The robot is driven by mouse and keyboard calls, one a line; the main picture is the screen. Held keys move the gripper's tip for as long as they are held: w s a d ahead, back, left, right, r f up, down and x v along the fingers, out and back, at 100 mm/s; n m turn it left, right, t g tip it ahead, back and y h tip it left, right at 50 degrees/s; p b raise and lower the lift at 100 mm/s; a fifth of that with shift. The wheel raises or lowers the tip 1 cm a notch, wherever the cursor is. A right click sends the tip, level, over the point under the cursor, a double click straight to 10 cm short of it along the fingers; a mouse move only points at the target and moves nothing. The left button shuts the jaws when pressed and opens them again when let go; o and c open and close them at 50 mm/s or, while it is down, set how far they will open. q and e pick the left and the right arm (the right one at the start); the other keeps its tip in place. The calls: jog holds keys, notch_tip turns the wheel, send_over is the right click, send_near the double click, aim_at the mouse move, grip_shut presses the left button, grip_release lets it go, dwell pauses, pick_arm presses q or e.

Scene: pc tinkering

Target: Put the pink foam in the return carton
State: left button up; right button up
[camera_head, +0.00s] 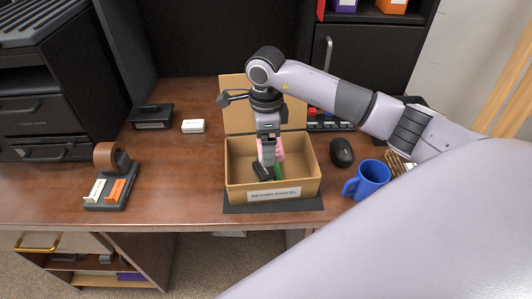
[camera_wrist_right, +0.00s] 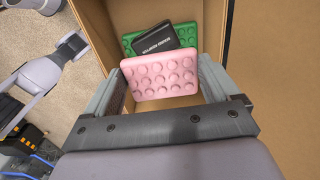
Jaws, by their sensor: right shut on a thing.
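The return carton (camera_head: 236,185), an open brown cardboard box labelled RETURN PARCEL, stands on the desk with its rear flap up. My right gripper (camera_head: 267,160) points down inside the carton's opening, shut on the pink foam (camera_wrist_right: 160,74), a pink block with round bumps. In the head view the foam (camera_head: 281,150) is partly hidden by the gripper. In the right wrist view it sits between both fingers, over the carton's interior. A green bumpy piece (camera_wrist_right: 131,40) and a black labelled item (camera_wrist_right: 156,40) lie inside the carton beyond the foam. My left gripper cannot be made out.
A blue mug (camera_head: 369,178) and a black mouse (camera_head: 341,152) stand to the carton's right. A white box (camera_head: 193,126) and a dark stand (camera_head: 111,190) with orange and white pieces are to its left. The desk just left of the carton is clear.

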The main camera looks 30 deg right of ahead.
notch_tip(320, 180, down, 4)
jog(key=shift+f, duration=0.25)
jog(key=shift+f+b, duration=0.45)
jog(key=shift+f, duration=0.15)
jog(key=o, duration=0.7)
jog(key=shift+o, duration=0.2)
jog(key=shift+r, duration=0.1)
jog(key=shift+r+p, duration=0.55)
jog(key=shift+p, duration=0.05)
notch_tip(320, 180, up, 12)
jog(key=shift+f+b, duration=0.1)
jog(key=shift+b, duration=0.45)
